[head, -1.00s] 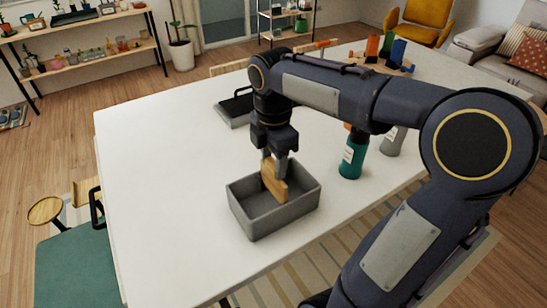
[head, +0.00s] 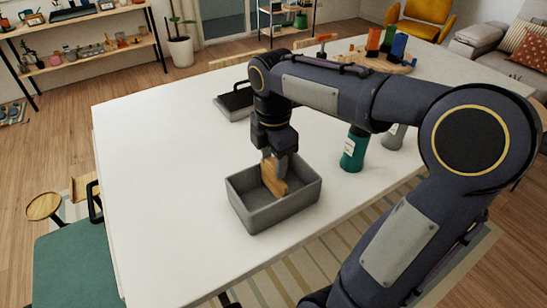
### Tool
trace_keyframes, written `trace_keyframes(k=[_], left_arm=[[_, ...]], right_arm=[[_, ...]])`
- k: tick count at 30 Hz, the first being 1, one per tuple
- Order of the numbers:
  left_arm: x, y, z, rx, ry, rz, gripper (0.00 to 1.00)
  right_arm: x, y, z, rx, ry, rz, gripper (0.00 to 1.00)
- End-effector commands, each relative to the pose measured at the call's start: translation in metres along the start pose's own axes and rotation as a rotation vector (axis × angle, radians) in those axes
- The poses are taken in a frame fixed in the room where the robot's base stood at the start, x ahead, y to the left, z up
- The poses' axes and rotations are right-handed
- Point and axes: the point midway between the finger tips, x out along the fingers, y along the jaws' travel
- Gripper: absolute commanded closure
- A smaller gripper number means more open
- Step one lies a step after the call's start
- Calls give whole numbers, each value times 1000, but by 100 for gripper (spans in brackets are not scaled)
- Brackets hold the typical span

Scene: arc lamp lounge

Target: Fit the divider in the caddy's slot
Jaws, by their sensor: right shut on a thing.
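The caddy (head: 262,218) is a grey open box on the white table. The divider (head: 274,180) is a light wooden panel. It stands roughly upright inside the caddy, its lower part below the rim level and its top in my right gripper. My right gripper (head: 273,160) is shut on the divider's upper edge and points straight down over the caddy. I cannot tell whether the divider's edges sit in the slot, as the slot is not clearly visible. My left gripper is not in view.
A teal bottle (head: 352,152) and a grey bottle (head: 394,137) stand right of the caddy, near my right arm. A grey tray with a black handle (head: 234,103) lies behind. A wooden board (head: 400,64) with colored blocks is farther back. The table's left part is clear.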

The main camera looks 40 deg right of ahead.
Motion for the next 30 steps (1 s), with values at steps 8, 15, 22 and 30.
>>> trace_keyframes(k=[8,15,22,30], left_arm=[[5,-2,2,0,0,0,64],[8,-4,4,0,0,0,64],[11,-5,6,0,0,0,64],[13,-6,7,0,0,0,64]], right_arm=[[8,0,0,0,0,0,90],[14,0,0,0,0,0,90],[20,0,0,0,0,-1,90],[24,0,0,0,0,0,49]])
